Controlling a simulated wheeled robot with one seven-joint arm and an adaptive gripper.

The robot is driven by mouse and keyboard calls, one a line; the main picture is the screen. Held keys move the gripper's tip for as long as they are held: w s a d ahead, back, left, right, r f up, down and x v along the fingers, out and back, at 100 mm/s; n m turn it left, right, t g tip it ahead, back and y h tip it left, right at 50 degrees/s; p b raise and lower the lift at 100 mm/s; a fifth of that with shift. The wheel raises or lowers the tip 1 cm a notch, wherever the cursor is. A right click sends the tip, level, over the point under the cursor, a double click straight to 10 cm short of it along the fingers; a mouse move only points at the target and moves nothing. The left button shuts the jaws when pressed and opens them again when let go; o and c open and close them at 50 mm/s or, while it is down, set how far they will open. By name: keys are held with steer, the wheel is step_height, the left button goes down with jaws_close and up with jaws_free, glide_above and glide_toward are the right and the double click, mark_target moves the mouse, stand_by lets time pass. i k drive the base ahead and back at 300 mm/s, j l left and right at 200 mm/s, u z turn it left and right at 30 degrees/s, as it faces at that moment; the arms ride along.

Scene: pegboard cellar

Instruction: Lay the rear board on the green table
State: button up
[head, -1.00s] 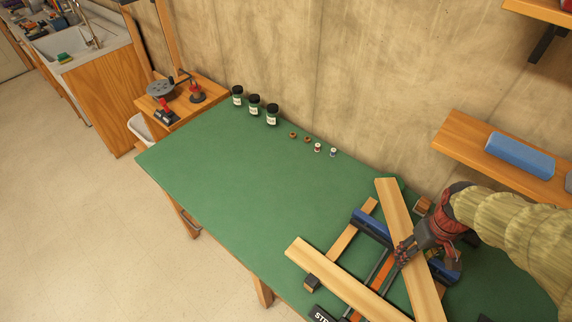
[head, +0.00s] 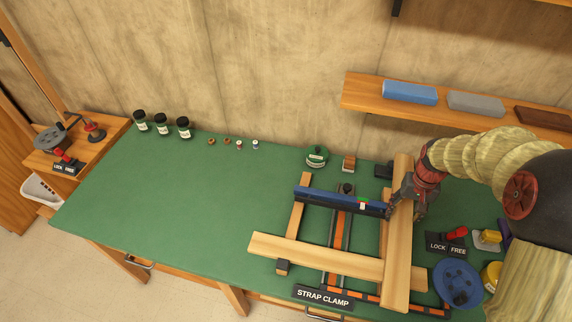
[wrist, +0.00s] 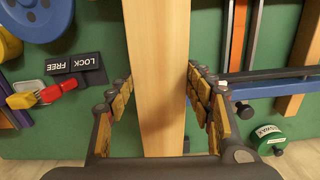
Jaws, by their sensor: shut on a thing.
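The rear board (head: 399,235), a long pale wooden plank, runs from the back of the table toward the front at the right of the strap clamp. My gripper (head: 393,205) is shut on it near its far half. In the wrist view the board (wrist: 158,70) runs lengthwise between the two finger pads of my gripper (wrist: 158,90). The near part of the board crosses over the right end of a second board (head: 320,257), which lies across the clamp. The green table (head: 180,200) carries the clamp. Whether the held board touches anything beneath it is hard to tell.
The strap clamp has a blue bar (head: 335,199) and a label (head: 323,297). A LOCK FREE switch (head: 446,243), blue reel (head: 458,283) and yellow parts crowd the right. Jars (head: 162,125) and small spools line the back. The table's left half is clear. A shelf (head: 365,103) hangs behind.

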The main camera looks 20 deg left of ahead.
mark_target(154, 199)
steer(key=k+j, duration=0.15)
steer(key=j, duration=0.2)
steer(key=k+j, duration=0.1)
steer(key=j, duration=0.3)
steer(key=k+j+z, duration=0.1)
steer(key=j, duration=0.25)
steer(key=k+j, duration=0.2)
steer(key=j, duration=0.15)
steer(key=k+j, duration=0.15)
steer(key=j, duration=0.2)
steer(key=k+j+z, duration=0.1)
steer(key=j, duration=0.3)
steer(key=i+j, duration=0.1)
steer(key=j, duration=0.25)
steer(key=i+j, duration=0.15)
steer(key=j, duration=0.25)
steer(key=i+j+z, duration=0.1)
steer(key=j, duration=0.25)
steer(key=i+j, duration=0.1)
steer(key=j, duration=0.3)
steer(key=i+j, duration=0.2)
steer(key=z, duration=0.05)
